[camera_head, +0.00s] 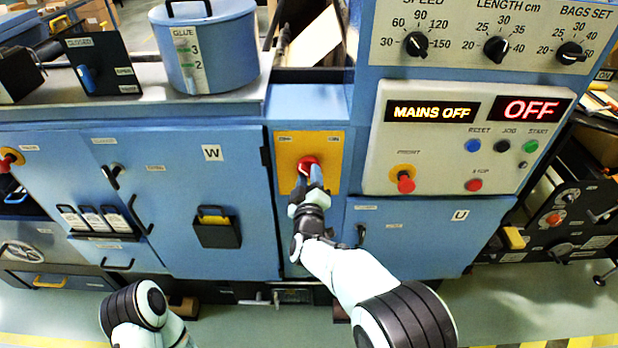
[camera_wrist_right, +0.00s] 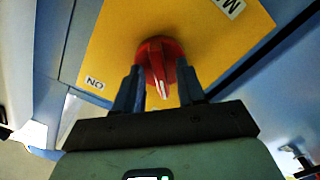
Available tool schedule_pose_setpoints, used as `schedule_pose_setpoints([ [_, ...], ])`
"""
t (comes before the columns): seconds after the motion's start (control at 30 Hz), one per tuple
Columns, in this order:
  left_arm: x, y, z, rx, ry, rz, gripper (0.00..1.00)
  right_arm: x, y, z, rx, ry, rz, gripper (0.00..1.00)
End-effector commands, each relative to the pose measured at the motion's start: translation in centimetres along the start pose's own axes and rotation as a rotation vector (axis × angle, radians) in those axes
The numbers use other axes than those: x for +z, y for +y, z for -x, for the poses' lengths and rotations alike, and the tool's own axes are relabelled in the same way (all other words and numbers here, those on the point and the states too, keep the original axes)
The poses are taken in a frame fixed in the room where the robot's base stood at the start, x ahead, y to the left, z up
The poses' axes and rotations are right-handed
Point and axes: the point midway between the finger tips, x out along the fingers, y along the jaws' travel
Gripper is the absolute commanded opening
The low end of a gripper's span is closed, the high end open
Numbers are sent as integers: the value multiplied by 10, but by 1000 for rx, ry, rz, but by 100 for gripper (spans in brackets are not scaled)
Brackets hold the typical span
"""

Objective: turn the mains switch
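The mains switch is a red rotary knob (camera_head: 308,164) on a yellow plate (camera_head: 288,180) on the blue machine's front. In the right wrist view the knob (camera_wrist_right: 160,62) has a raised grip with a white pointer mark, and an "ON" label lies to its left on the plate. My right gripper (camera_head: 310,176) is at the knob. In the wrist view its two fingers (camera_wrist_right: 160,88) stand apart, one on each side of the knob's grip, with small gaps visible. The display (camera_head: 433,110) reads "MAINS OFF". Only part of my left arm shows at the lower left; its gripper is out of view.
A control panel (camera_head: 450,150) with a red-on-yellow knob (camera_head: 405,182) and several buttons is right of the switch. Blue cabinet doors with handles are on the left, and a glue pot (camera_head: 205,45) stands above. Floor is free in front.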

Motion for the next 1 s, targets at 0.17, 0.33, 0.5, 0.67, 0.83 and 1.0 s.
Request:
schedule_pose_setpoints([
  [0.17,0,0,0,0,0,0,100,0,0,0,0,0,0,36],
  [0.33,0,0,0,0,0,0,100,0,0,0,0,0,0,0],
  [0.5,0,0,-1,0,0,0,100,0,0,0,0,0,-4,0],
  [0.67,1,-2,-4,-1,-2,1,100,1,-1,1,0,0,-34,0],
  [0.83,2,-5,-12,-2,-5,2,100,1,-1,1,0,0,-116,0],
  [1.0,3,-10,-24,-3,-9,3,100,2,-2,1,2,-1,-249,0],
])
